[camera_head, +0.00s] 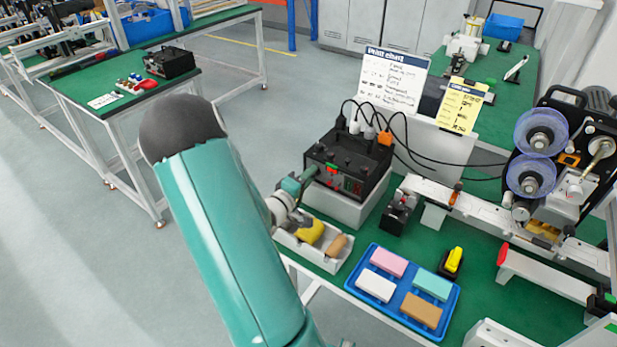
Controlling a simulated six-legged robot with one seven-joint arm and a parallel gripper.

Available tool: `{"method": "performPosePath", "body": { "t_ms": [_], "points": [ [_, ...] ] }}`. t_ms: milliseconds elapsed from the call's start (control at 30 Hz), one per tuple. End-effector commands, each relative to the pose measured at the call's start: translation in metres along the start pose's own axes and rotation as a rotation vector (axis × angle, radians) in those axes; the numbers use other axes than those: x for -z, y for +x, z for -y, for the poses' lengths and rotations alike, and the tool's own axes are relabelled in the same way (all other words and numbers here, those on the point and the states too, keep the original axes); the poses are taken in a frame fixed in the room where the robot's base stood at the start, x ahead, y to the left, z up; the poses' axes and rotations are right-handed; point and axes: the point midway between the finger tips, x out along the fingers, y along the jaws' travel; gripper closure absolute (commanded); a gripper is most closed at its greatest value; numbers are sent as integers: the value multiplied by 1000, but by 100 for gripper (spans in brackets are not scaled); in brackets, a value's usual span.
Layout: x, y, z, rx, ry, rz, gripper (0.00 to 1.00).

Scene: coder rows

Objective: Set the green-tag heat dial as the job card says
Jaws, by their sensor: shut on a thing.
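A black control box (350,163) stands on a light block at the back left of the green bench. Its front shows small red and green lit digits. My gripper (309,174) reaches the box's left front from the left and is shut on a dial there. The gripper hides that dial, and I cannot make out its tag colour or setting. A yellow card (461,106) with a dark heading stands behind the box to the right; its small lines are too blurred to read. A white print chart (394,78) stands left of it.
Dark cables loop from the box's top to the right. A pale tray (327,261) with a yellow item sits below my gripper. A blue tray (361,295) with coloured blocks lies in front. A machine with clear reels (541,132) stands at right.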

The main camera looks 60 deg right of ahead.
Motion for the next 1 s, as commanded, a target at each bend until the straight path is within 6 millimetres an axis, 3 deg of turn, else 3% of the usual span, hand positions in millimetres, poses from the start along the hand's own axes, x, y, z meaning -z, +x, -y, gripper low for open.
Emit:
{"method": "performPosePath", "body": {
  "t_ms": [300, 833, 867, 900, 1000],
  "points": [
    [0, -2, 1, 4, 132, -1, 97],
    [0, -2, 1, 4, 156, -1, 97],
    [0, -2, 1, 4, 156, -1, 70],
    [0, -2, 1, 4, 156, -1, 65],
    [0, -1, 1, 3, 156, -1, 65]
  ]
}}
